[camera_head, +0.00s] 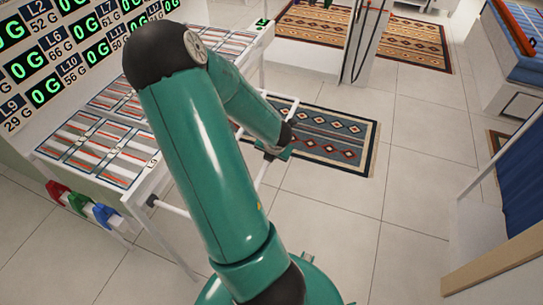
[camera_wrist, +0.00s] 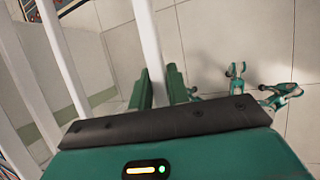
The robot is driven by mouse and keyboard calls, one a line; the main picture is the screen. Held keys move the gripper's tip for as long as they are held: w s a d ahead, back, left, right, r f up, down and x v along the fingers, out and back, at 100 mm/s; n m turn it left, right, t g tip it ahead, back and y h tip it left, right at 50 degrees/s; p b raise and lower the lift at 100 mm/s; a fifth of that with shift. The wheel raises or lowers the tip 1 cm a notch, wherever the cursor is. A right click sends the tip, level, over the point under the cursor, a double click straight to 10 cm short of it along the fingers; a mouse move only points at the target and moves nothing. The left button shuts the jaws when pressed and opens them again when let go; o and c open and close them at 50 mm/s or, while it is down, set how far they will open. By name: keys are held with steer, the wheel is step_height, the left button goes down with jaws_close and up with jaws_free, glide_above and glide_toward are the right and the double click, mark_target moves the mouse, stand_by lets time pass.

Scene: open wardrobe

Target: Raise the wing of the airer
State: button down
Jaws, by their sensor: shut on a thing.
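The airer's wing is a frame of white tubes. In the camera_head view, one tube (camera_head: 171,209) shows left of my arm and another (camera_head: 280,97) shows right of it. My arm hides much of the frame between them. My gripper (camera_head: 274,151) is small and partly hidden at the far end of the arm, at the wing's outer side. In the camera_wrist view, the two green fingers of my gripper (camera_wrist: 159,88) are shut on a white bar (camera_wrist: 149,40) of the wing. Other white bars (camera_wrist: 64,55) run beside it on the left. The wing's exact tilt is unclear.
A rack of shallow trays (camera_head: 100,150) stands at the left under a display board (camera_head: 75,45). Red, green and blue clips (camera_head: 78,202) hang at its front corner. A patterned rug (camera_head: 335,140) lies beyond the wing. Tiled floor (camera_head: 400,200) is clear to the right.

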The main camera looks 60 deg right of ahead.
steer(key=shift+w+r, duration=0.1)
steer(key=c, duration=1.4)
jaws_free()
steer(key=shift+a, duration=0.1)
steer(key=shift+r, duration=0.1)
